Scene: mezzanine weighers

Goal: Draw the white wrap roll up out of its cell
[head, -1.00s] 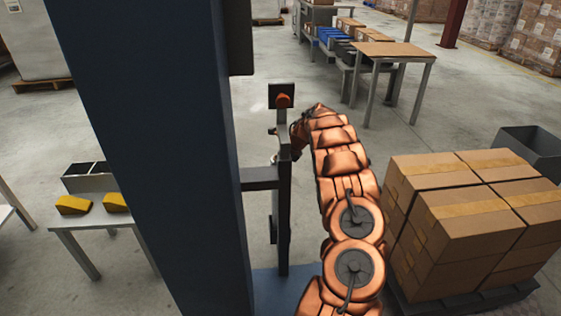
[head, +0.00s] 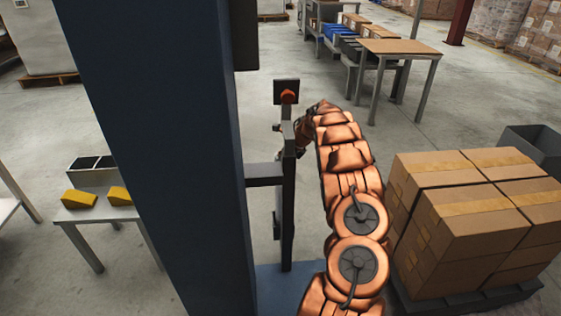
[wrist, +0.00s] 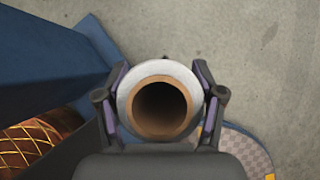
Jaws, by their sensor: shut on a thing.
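In the wrist view the white wrap roll (wrist: 122,100) is seen end-on, a pale ring around a brown cardboard core with a dark hollow. My gripper (wrist: 160,106) is shut on it, one finger on each side. Bare floor and part of my base show around and beyond the roll; no cell walls show around it there. In the head view the roll cannot be made out, and my gripper is mostly hidden behind my arm and a dark post. A grey divided bin (head: 78,180) with dark open compartments stands at left; whether it held the roll, I cannot tell.
The bin stands on a small table (head: 85,214) with yellow wedge-shaped things (head: 80,200). Stacked cartons (head: 470,225) on a dark pallet stand close at right, by a dark grey bin (head: 536,146). A brown-topped table (head: 400,46) stands behind. Open floor lies between.

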